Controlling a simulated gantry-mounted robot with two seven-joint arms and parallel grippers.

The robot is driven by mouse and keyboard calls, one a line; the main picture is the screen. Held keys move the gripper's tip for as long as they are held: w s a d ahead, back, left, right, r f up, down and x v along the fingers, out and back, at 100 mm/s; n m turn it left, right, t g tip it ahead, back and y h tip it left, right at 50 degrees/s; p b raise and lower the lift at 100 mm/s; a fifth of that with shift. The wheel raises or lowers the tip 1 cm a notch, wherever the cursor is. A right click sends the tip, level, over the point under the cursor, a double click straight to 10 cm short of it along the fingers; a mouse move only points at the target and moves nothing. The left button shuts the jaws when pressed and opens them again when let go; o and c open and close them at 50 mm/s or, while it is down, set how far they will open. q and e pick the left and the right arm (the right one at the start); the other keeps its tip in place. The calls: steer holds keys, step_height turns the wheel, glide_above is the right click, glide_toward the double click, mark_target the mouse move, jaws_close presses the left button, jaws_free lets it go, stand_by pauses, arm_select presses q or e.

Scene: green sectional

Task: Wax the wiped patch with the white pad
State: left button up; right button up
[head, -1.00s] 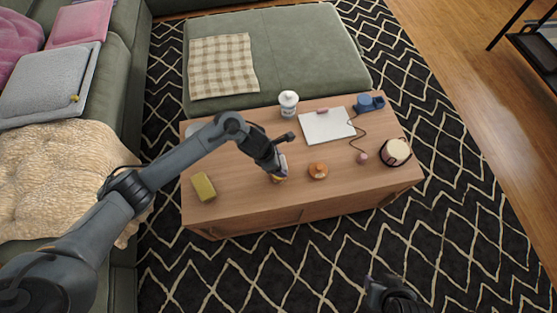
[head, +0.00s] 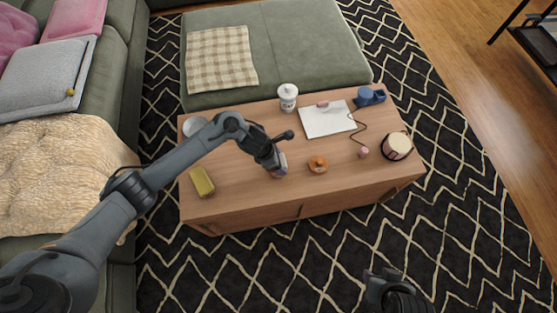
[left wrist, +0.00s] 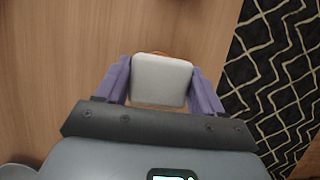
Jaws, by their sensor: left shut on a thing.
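My left gripper (head: 278,170) is low over the middle of the wooden coffee table (head: 235,185). In the left wrist view its purple fingers (left wrist: 160,85) are shut on a white pad (left wrist: 162,78), one on each side. The pad's pale, rounded-square top faces the camera; its underside is hidden, so I cannot tell whether it touches the wood. In the head view the arm mostly covers the pad. No wiped patch stands out on the wood. My right gripper (head: 385,285) is over the rug at the bottom right, its fingers unclear.
An orange lidded pot (head: 318,164) stands just right of the left gripper. A yellow block (head: 202,182) lies at the table's left. A white jar (head: 288,97), white board (head: 326,120), blue object (head: 369,97), corded pink piece (head: 363,153) and round drum-like item (head: 398,146) line the back and right.

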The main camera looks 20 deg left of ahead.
arm_select(q)
steer(key=shift+f, duration=0.1)
stand_by(0.3)
steer(key=shift+f+b, duration=0.4)
steer(key=shift+b, duration=0.15)
stand_by(1.0)
steer(key=shift+a+f, duration=0.1)
steer(key=shift+f, duration=0.05)
stand_by(0.6)
steer(key=shift+r+p, duration=2.3)
steer(key=shift+r, duration=1.35)
